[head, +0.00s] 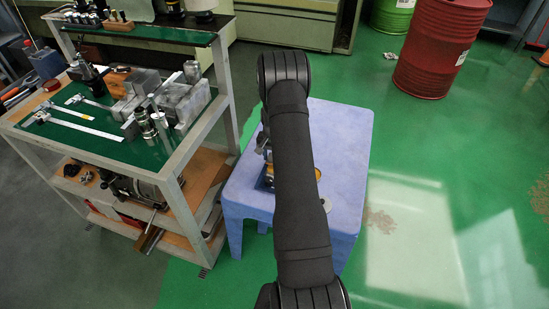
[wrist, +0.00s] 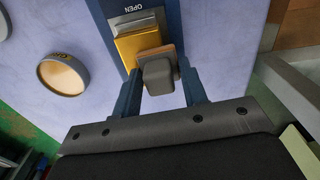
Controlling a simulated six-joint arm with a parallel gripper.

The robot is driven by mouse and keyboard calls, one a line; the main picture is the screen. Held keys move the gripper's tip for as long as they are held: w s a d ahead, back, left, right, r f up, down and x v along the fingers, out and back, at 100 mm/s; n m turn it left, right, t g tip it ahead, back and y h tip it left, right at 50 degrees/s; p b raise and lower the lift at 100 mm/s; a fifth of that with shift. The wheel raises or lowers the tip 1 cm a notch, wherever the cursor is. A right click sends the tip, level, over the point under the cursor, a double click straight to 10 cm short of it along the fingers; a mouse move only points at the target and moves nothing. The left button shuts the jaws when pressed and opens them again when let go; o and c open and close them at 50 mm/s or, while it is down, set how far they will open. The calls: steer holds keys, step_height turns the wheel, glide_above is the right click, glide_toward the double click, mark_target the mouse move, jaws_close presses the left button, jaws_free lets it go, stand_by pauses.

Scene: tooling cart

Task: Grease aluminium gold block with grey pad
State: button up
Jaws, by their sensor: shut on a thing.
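In the wrist view, my gripper (wrist: 160,84) is shut on a grey pad (wrist: 158,70), a small dark block with rounded edges. A gold block (wrist: 138,40) with a shiny metallic face lies just beyond the pad, on a blue holder (wrist: 97,12) marked "OPEN". A tan-brown strip shows between the pad and the gold block. The pad overlaps the gold block's near edge in the picture; I cannot tell whether they touch. In the head view, my arm hides the pad and most of the work area.
A round container (wrist: 63,75) with a tan inside stands left of the holder. The pale blue table (head: 342,140) has free room on its right. A tooling cart (head: 222,90) with gauges and metal blocks stands to the left. A red drum (head: 440,45) stands behind right.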

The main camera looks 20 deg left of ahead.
steer(key=shift+s+d, duration=0.1)
steer(key=shift+d, duration=1.7)
steer(key=shift+a, duration=2)
steer(key=shift+d+r, duration=0.1)
steer(key=shift+r, duration=3.95)
